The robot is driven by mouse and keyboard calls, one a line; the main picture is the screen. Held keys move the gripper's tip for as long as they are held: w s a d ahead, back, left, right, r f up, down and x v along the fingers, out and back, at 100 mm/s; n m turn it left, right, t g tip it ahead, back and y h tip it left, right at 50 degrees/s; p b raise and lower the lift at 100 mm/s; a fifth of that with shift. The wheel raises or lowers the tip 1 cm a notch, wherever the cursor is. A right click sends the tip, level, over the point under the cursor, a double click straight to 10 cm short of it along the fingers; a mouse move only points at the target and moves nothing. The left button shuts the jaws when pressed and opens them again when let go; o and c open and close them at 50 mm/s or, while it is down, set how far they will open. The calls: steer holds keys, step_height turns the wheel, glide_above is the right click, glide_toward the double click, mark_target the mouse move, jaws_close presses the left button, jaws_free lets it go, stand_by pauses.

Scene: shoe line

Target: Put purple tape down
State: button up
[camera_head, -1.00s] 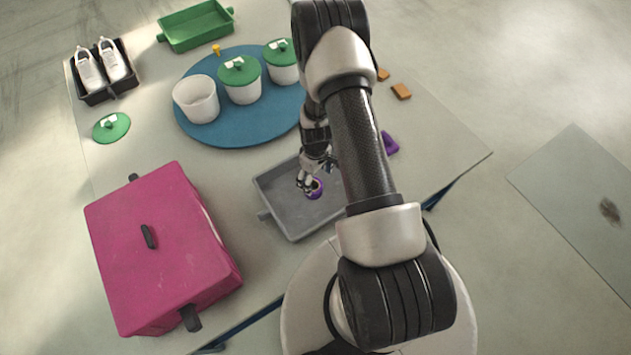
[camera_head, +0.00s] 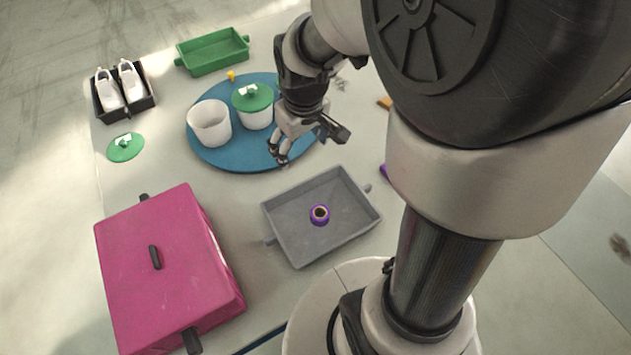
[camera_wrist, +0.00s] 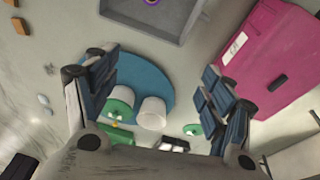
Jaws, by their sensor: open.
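The purple tape (camera_head: 320,214) is a small roll lying inside the grey tray (camera_head: 290,248), near its middle. In the wrist view the tape (camera_wrist: 151,2) shows only in part, cut by the top edge, in the tray (camera_wrist: 131,14). My gripper (camera_head: 279,156) is apart from the tape, up and left of it in the head view, above the front part of the blue round mat. In the wrist view my gripper (camera_wrist: 160,88) has its fingers spread wide with nothing between them.
A pink box (camera_head: 180,285) stands left of the tray. A loose green lid (camera_head: 125,147), a black shoe tray (camera_head: 122,114) and a green tray (camera_head: 213,53) lie farther back. Floor between box and tray is clear.

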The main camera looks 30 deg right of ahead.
steer(key=s+a+r+m+t, duration=0.1)
steer(key=s+a+r, duration=0.1)
steer(key=s+r, duration=0.3)
steer(key=s+a+r+t, duration=0.1)
steer(key=s+a+r, duration=0.2)
steer(key=s, duration=0.9)
step_height(320, 180, up, 3)
steer(key=shift+a+r+m, duration=0.2)
steer(key=shift+a+m, duration=0.1)
steer(key=shift+m, duration=0.1)
